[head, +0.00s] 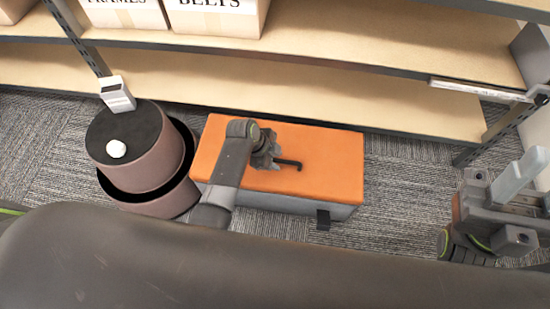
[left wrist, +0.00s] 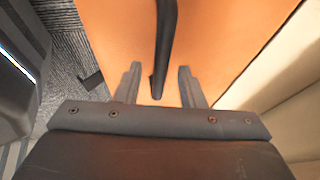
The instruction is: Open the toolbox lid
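The toolbox (head: 335,150) stands on the carpet in front of the shelf, with a flat orange lid and a grey body. The lid lies down on the body. A black handle (head: 289,163) is on top of the lid, partly hidden by my left gripper (head: 272,160). A dark latch (head: 323,219) shows on the near side. In the left wrist view my left gripper (left wrist: 158,85) is open, with the end of the black handle (left wrist: 165,45) between its fingers, apart from both. My right gripper (head: 510,195) is at the right edge, away from the toolbox; its opening is unclear.
A round dark stool-like stack (head: 140,170) stands left of the toolbox, with a white ball (head: 116,149) and a white device (head: 117,94) on top. The shelf (head: 300,95) holds cardboard boxes (head: 215,15) behind. Carpet (head: 400,190) is clear right of the toolbox.

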